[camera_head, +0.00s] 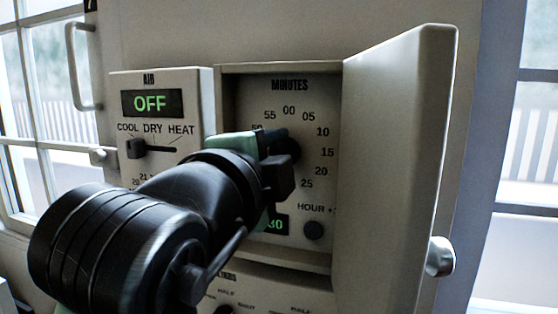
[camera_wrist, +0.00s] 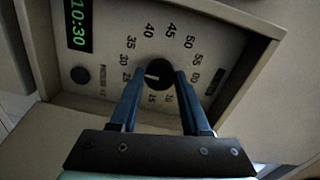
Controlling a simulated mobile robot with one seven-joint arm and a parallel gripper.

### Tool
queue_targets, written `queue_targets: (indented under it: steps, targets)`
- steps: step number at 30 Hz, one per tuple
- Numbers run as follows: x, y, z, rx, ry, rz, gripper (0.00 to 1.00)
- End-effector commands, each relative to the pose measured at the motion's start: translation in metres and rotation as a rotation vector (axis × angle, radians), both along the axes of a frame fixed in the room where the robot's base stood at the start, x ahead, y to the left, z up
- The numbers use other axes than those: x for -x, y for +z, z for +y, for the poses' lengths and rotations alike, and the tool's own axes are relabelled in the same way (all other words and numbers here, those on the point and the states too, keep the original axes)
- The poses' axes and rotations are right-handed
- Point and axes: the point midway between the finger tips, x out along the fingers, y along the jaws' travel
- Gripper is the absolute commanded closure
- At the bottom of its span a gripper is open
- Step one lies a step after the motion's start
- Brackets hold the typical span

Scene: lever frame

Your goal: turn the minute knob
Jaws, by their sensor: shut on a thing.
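The minute knob (camera_wrist: 158,74) is round and black, in the middle of the MINUTES dial (camera_head: 315,130) inside an open box. In the wrist view its white mark lies on the left side, roughly toward the 25. My gripper (camera_wrist: 160,80) has one blue finger on each side of the knob and is shut on it. In the head view my gripper (camera_head: 284,150) and arm cover most of the knob and the dial's left numbers. The green display (camera_wrist: 78,24) reads 10:30 in the wrist view.
The box's door (camera_head: 395,160) stands open on the right. A small HOUR button (camera_head: 314,230) is below the dial. To the left is an AIR panel (camera_head: 190,85) reading OFF, with a slider (camera_head: 136,148). A window with a handle (camera_head: 83,65) is at far left.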

Motion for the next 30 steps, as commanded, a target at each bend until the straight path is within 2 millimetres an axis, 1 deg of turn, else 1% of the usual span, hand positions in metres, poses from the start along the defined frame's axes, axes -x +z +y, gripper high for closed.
queue_targets:
  steps: [11,12,16,17,26,29,30]
  targets:
    - [0.0,-0.001,0.0,-0.004,-0.002,0.002,1.0]
    - [0.0,-0.001,0.0,-0.004,-0.002,0.002,0.48]
    - [0.0,-0.001,0.0,-0.002,-0.001,0.001,0.25]
    - [0.0,0.0,0.0,-0.002,-0.001,0.001,0.23]
    - [0.002,0.0,0.001,-0.002,0.0,-0.001,0.23]
    - [0.009,0.0,0.004,-0.002,0.0,-0.003,0.23]
    - [0.015,0.0,0.005,-0.003,0.0,-0.004,0.23]
